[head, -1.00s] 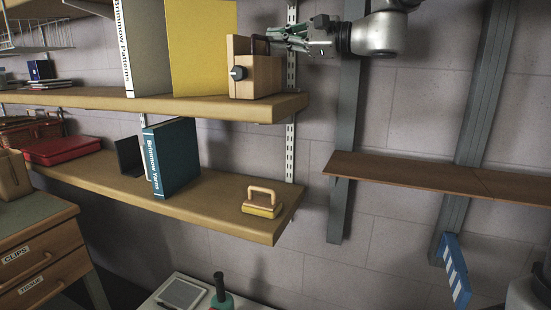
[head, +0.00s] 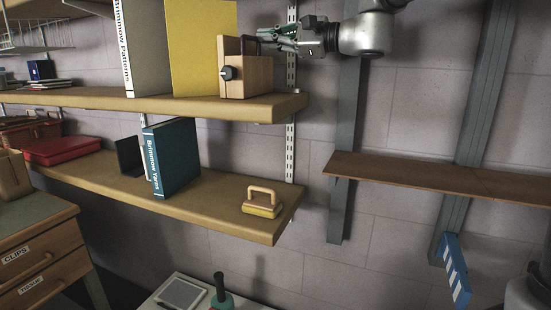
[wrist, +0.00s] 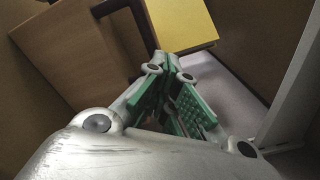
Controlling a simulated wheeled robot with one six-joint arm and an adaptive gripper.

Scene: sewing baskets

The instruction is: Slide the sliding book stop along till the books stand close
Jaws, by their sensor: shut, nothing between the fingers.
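The sliding book stop (head: 252,77), a wooden block with a dark knob on its front and a dark handle, stands upright on the upper shelf (head: 200,104). Left of it stand a yellow book (head: 200,50) and a grey pattern book (head: 147,50); a gap shows between their spines. The stop partly overlaps the yellow book in the head view, so their spacing is unclear. My gripper (head: 268,37) is shut and empty at the stop's right, beside the handle. In the wrist view the stop (wrist: 75,50) is left of my fingers (wrist: 172,72), the yellow book (wrist: 180,22) beyond.
The lower shelf (head: 110,182) holds a teal book (head: 175,157), a dark bookend (head: 131,156) and a yellow handled block (head: 262,203). A white slotted rail (head: 291,75) runs behind the shelves' right end. A brown shelf (head: 430,178) juts out at right.

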